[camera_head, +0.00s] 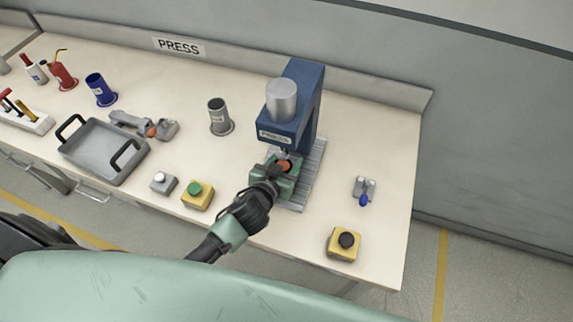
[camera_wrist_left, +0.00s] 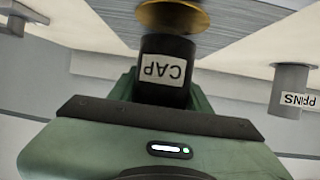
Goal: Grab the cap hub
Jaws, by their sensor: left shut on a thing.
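The cap hub (camera_wrist_left: 168,70) is a black cylinder with a white CAP label, upside down in the left wrist view. A brass-coloured round flange (camera_wrist_left: 172,15) shows at its end at the top of that view. My left gripper (camera_head: 281,172) reaches in front of the press and is shut on the cap hub, which sits between its green fingers. In the head view the gripper mostly hides the hub, and a small orange-brown patch shows at the fingers. I cannot tell whether the hub touches the surface below. My right gripper is not in view.
The blue press (camera_head: 305,90) stands on a grey plate (camera_head: 312,165) close behind the gripper. A grey labelled cylinder (camera_head: 218,117) stands to its left. A green-button box (camera_head: 197,195), black-button box (camera_head: 344,243) and grey tray (camera_head: 103,150) are on the bench.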

